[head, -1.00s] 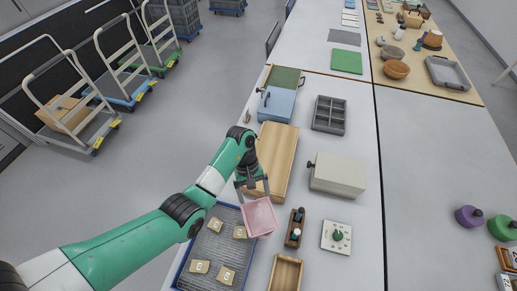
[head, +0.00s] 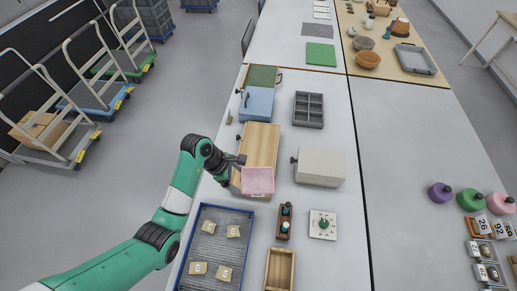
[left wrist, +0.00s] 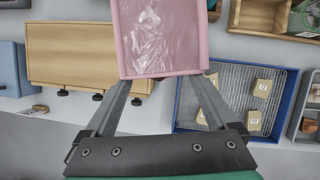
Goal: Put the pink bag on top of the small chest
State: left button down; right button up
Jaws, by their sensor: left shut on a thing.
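The pink bag (head: 258,181), a square pink piece, is held in my left gripper (head: 241,171) over the near end of a wooden chest (head: 262,140). In the left wrist view the bag (left wrist: 162,38) sits at the fingertips, the fingers shut on it. The wooden chest (left wrist: 80,55) shows there at the left with several black knobs. A white chest (head: 320,166) with one black knob stands right of the bag, and a blue chest (head: 257,103) farther back. I cannot tell which is the small chest. My right gripper is not in view.
A blue-rimmed tray (head: 245,258) with several tan labelled blocks lies in front. A small wooden rack (head: 284,222), a white dial plate (head: 322,224) and an open wooden box (head: 280,268) are nearby. A grey divided tray (head: 308,109) lies behind the white chest.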

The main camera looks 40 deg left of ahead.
pick_arm(q)
jog(key=s+r+n+p, duration=0.2)
jog(key=s+r+p, duration=0.3)
jog(key=s+p, duration=0.25)
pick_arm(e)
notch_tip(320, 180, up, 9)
pick_arm(q)
jog(key=shift+t+y, duration=0.3)
jog(key=shift+y, duration=0.1)
jog(key=shift+w+a+f+b, duration=1.15)
jog(key=shift+w+f+b, duration=0.5)
jog(key=shift+w+f, duration=0.55)
jog(key=shift+w+a+f+b, duration=1.15)
jog(key=shift+w+f+b, duration=0.5)
jog(key=shift+w+f, duration=0.5)
jog(key=shift+w+a+f+b, duration=1.15)
jog(key=shift+w+f+b, duration=0.5)
jog(key=shift+w+f, duration=0.5)
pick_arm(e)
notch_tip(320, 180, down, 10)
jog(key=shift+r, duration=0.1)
